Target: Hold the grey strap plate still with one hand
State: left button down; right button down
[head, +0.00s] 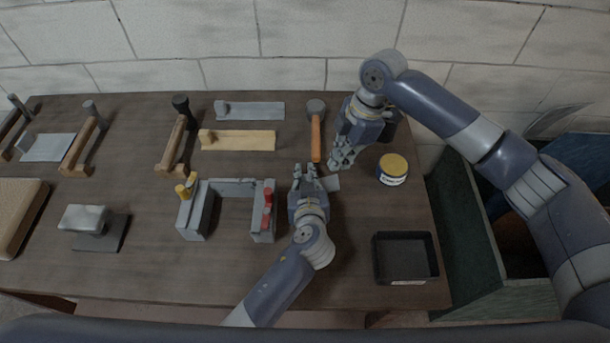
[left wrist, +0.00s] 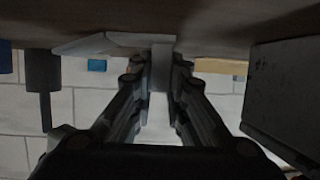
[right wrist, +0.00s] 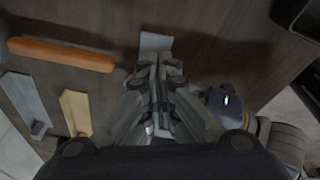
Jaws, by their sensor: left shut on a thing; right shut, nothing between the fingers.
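The grey strap plate (head: 333,184) lies on the bench, right of the middle. My left gripper (head: 304,172) is shut on its upright part. In the left wrist view this upright grey part (left wrist: 161,68) stands between the fingers, and a flat grey part (left wrist: 88,45) reaches out to the left along the bench. My right gripper (head: 341,164) is shut and empty just above and behind the plate. In the right wrist view the plate's pale end (right wrist: 155,41) shows beyond the closed fingertips (right wrist: 157,66); the rest is hidden behind the fingers.
Left of my left gripper stands a grey frame (head: 234,187) with red and yellow handles. An orange-handled mallet (head: 316,138) lies behind. A yellow-lidded tin (head: 393,168) and a black tray (head: 374,259) are at the right. The front middle bench is mostly clear.

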aim_at(335, 184)
pick_arm(q)
jog(key=shift+a, duration=0.1)
pick_arm(e)
jog(key=shift+w+a+f+n+t+h, duration=0.15)
jog(key=shift+f+n+h, duration=0.45)
jog(key=shift+f, duration=0.8)
jog(key=shift+w+a+f+n+t+h, duration=0.15)
jog(key=shift+f+n+h, duration=0.45)
jog(key=shift+f, duration=0.8)
jog(key=shift+f, duration=0.8)
jog(key=shift+s+f, duration=0.2)
jog(key=shift+f, duration=0.7)
jog(key=shift+r, duration=0.1)
jog(key=shift+w+r, duration=0.15)
jog(key=shift+r, duration=3.9)
